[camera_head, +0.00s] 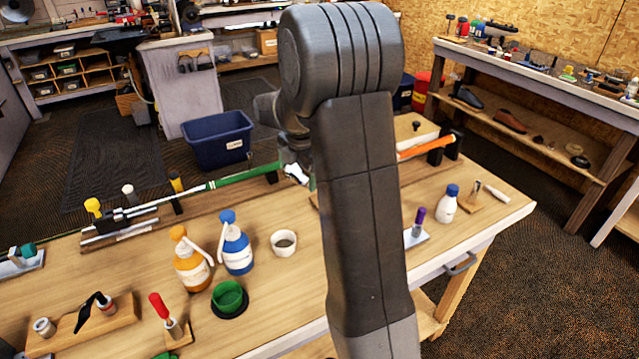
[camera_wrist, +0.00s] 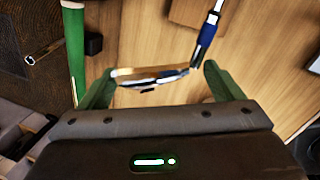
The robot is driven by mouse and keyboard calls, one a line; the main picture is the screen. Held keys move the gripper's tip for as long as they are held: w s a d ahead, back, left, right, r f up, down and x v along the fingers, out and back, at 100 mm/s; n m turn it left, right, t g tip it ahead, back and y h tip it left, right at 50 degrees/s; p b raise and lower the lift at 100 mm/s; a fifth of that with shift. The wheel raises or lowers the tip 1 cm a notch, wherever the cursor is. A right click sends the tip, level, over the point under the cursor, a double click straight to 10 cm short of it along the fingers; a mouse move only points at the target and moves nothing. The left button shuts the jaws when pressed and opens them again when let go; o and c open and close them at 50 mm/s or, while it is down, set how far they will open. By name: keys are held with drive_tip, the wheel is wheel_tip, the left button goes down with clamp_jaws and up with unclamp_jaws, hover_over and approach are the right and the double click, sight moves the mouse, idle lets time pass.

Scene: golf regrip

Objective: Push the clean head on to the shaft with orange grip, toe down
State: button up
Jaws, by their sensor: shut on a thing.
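My gripper (camera_wrist: 157,80) is shut on a shiny chrome club head (camera_wrist: 150,76), which spans between its green fingers in the wrist view. The head also shows as a small bright shape (camera_head: 297,174) at my gripper in the head view. A shaft end with a dark blue section (camera_wrist: 206,38) comes down to the head's right end in the wrist view. I cannot tell whether it is inside the head or only close to it. The orange grip (camera_head: 424,143) lies at the right of the bench in a dark holder; its shaft is mostly hidden by my arm.
A club with a green grip (camera_head: 240,177) lies across supports at left and passes close to my gripper (camera_wrist: 73,45). Orange (camera_head: 190,262) and blue (camera_head: 236,250) bottles and a white cup (camera_head: 284,243) stand in front. A blue bin (camera_head: 217,140) is on the floor behind.

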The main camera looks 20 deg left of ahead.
drive_tip(key=shift+w+d, duration=0.1)
drive_tip(key=o, duration=1)
drive_tip(key=shift+o, duration=0.9)
drive_tip(key=shift+w+d, duration=0.15)
drive_tip(key=shift+r, duration=0.45)
wheel_tip(320, 180, up, 13)
drive_tip(key=s+d+b, duration=0.1)
drive_tip(key=d, duration=0.1)
drive_tip(key=shift+s+f, duration=0.15)
drive_tip(key=shift+s, duration=0.25)
drive_tip(key=shift+f, duration=0.15)
drive_tip(key=f, duration=0.4)
drive_tip(key=w+a+f, duration=0.1)
drive_tip(key=f, duration=0.4)
drive_tip(key=a+f+p, duration=0.1)
drive_tip(key=f, duration=0.3)
drive_tip(key=shift+w+a+f, duration=0.1)
drive_tip(key=shift+w+f, duration=0.05)
drive_tip(key=shift+w, duration=0.1)
drive_tip(key=shift+s+a, duration=0.1)
drive_tip(key=shift+a, duration=0.05)
